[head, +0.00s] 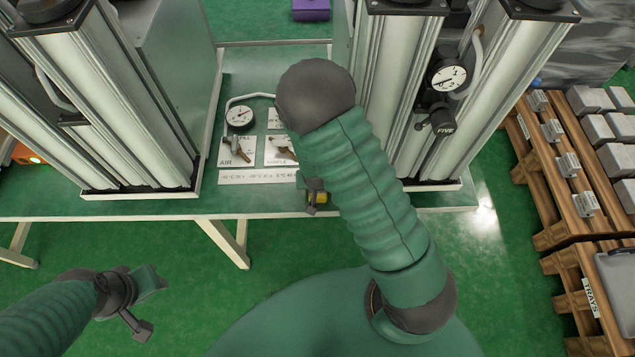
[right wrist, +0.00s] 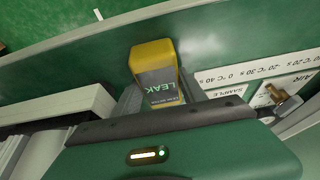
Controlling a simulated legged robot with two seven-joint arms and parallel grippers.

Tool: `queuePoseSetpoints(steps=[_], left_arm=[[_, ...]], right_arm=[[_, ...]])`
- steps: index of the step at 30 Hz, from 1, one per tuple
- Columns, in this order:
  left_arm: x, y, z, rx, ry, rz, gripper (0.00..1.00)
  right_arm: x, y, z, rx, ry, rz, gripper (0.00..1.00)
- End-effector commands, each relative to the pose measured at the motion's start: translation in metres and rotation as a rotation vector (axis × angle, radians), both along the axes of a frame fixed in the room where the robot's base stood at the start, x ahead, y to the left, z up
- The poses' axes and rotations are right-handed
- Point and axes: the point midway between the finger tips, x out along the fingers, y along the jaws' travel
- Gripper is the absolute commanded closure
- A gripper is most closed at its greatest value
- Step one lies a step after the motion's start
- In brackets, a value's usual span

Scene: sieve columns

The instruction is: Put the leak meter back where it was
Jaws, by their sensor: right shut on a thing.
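The leak meter (right wrist: 153,62) is a yellow block with a grey face lettered LEAK, seen in the right wrist view. In the head view only a small yellow part of it (head: 320,198) shows at the green table's front edge, partly hidden by my right arm. My right gripper (head: 315,190) is shut on the meter. I cannot tell whether the meter touches the table. My left gripper (head: 150,302) is open and empty, low at the left, over the floor in front of the table.
The green table (head: 260,206) carries tall columns on both sides. Between them is a panel with a gauge (head: 239,117), valves labelled AIR and SAMPLE, and a temperature strip (head: 250,177). A round gauge (head: 447,78) hangs at the right columns. A pallet (head: 550,180) with grey blocks stands right.

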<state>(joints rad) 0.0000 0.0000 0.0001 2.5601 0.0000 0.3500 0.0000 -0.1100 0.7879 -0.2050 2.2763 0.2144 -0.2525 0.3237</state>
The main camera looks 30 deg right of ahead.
Motion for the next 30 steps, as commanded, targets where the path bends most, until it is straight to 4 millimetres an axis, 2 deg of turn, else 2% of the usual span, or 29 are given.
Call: queuePoseSetpoints(steps=[4, 5, 6, 17, 20, 27, 30], left_arm=[[0.0, 0.0, -0.001, 0.0, 0.0, 0.0, 0.64], [0.0, 0.0, -0.001, 0.0, 0.0, 0.0, 0.64], [0.0, 0.0, -0.001, 0.0, 0.0, 0.0, 0.64], [0.0, 0.0, 0.001, 0.0, 0.0, 0.0, 0.64], [0.0, 0.0, 0.004, 0.0, 0.0, 0.0, 0.64], [0.0, 0.0, 0.02, 0.0, 0.0, 0.0, 0.64], [0.0, 0.0, 0.027, 0.0, 0.0, 0.0, 0.64]], right_arm=[[0.0, 0.0, -0.001, 0.001, 0.0, 0.0, 1.0], [0.0, 0.0, -0.001, 0.0, 0.0, 0.0, 0.49], [0.0, 0.0, 0.0, 0.0, 0.0, 0.0, 0.43], [-0.001, 0.001, 0.005, 0.0, -0.001, 0.0, 0.42], [-0.005, 0.005, 0.021, 0.0, -0.002, 0.002, 0.42], [-0.025, 0.017, 0.081, 0.0, -0.005, 0.004, 0.42], [-0.032, 0.022, 0.1, 0.0, -0.003, 0.004, 0.42]])
